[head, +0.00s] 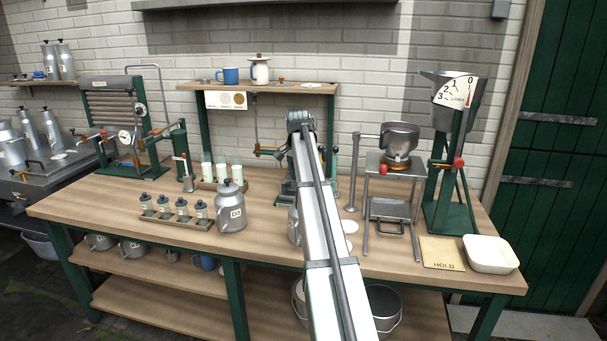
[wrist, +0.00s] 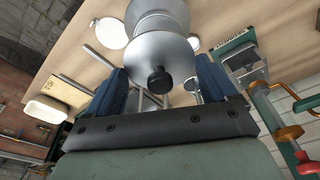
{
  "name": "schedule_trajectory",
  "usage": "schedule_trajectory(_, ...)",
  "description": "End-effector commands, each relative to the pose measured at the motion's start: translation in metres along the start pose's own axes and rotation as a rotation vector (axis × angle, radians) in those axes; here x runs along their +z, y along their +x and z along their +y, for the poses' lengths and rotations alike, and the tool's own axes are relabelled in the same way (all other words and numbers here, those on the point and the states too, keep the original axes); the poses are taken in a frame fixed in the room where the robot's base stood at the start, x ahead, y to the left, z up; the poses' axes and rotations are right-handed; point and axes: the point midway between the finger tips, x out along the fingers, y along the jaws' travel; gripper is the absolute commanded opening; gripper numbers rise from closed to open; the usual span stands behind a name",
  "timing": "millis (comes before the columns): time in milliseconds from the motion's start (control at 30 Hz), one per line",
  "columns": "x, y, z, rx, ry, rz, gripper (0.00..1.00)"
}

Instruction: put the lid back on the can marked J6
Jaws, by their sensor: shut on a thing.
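In the wrist view, my gripper (wrist: 163,84) is shut on a round silver lid (wrist: 152,52) with a black knob between its blue fingers. A silver can (wrist: 158,7) shows just past the lid. Whether the lid touches the can or hangs apart from it, I cannot tell. In the head view, my arm hides the gripper and the lid. A sliver of a silver can (head: 293,226) shows at the left edge of my arm. No mark reading J6 is legible. Another silver can (head: 232,214), lidded and with a small label, stands upright farther left on the bench.
A tray of small bottles (head: 172,222) stands left of the lidded can. Pale discs (head: 350,227) lie right of my arm. A metal stand with a pot (head: 400,138), a HOLD board (head: 442,254) and a white tub (head: 490,255) occupy the right. A shelf (head: 290,87) stands behind.

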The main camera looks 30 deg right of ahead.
Motion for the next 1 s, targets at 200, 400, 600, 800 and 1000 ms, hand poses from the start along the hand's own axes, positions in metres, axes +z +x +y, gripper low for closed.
schedule_trajectory(200,0.003,0.017,0.0,-0.001,0.0,0.001,0.56)
schedule_trajectory(400,0.005,0.033,0.0,0.0,0.0,0.0,0.56)
schedule_trajectory(600,0.007,0.044,0.0,-0.001,0.001,0.001,0.56)
schedule_trajectory(800,0.007,0.047,0.0,-0.001,0.001,0.001,0.56)
schedule_trajectory(1000,0.007,0.047,0.0,-0.001,0.001,0.001,0.56)
